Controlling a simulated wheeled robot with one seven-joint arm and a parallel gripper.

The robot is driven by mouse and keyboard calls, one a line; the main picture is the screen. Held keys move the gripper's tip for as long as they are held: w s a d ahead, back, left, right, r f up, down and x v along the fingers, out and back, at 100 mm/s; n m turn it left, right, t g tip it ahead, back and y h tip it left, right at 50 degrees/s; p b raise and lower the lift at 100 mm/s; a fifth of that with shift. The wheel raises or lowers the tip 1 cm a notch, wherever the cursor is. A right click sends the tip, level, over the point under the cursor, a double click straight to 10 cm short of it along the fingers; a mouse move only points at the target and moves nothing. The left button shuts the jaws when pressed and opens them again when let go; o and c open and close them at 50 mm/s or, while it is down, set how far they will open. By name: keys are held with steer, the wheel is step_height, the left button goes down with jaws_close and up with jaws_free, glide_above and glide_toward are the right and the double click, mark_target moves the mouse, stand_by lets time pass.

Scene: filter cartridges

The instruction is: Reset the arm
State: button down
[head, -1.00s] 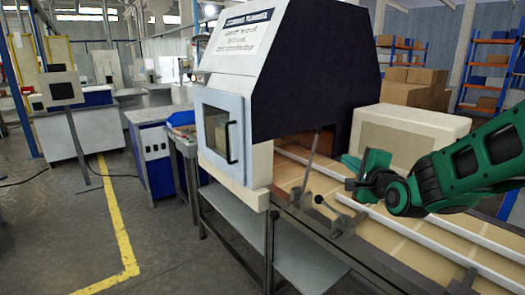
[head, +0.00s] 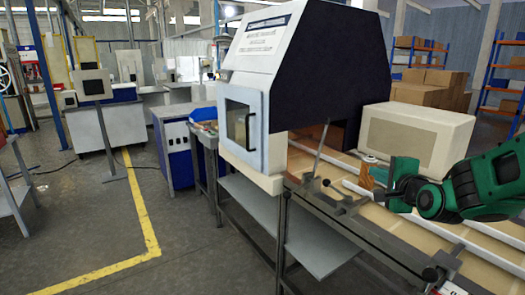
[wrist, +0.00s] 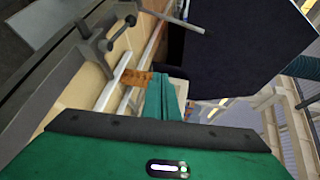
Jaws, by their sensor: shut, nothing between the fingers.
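My gripper (head: 383,176) is shut with nothing between its fingers. In the head view it is over the conveyor, in front of the pale box. The green fingers also show in the wrist view (wrist: 165,97), close together. An orange-brown cartridge with a white top (head: 367,173) stands just left of the gripper tips in the head view. Its orange-brown part also shows in the wrist view (wrist: 136,78), beside the fingers. I cannot tell whether they touch.
The conveyor (head: 405,232) has pale side rails and a dark front beam with a levered clamp (head: 343,203). A dark-hooded machine (head: 325,65) with a windowed door stands left of the arm. The pale box (head: 415,138) is behind the gripper. Open floor lies at left.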

steer(key=s+d+f+n+g, duration=0.3)
steer(key=s+g, duration=0.1)
steer(key=s, duration=0.5)
steer(key=s+d+f+n+g+h, duration=0.1)
steer(key=s+d+f+n+g, duration=0.2)
steer(key=s, duration=0.7)
steer(key=s+d+f+n+g, duration=0.4)
steer(key=s+f+g, duration=0.1)
steer(key=s, duration=0.5)
steer(key=shift+h, duration=0.3)
steer(key=s+a+n+g+y, duration=0.1)
steer(key=s+a+n+g, duration=0.1)
steer(key=s, duration=0.7)
steer(key=shift+s+g, duration=0.3)
steer(key=shift+g, duration=0.4)
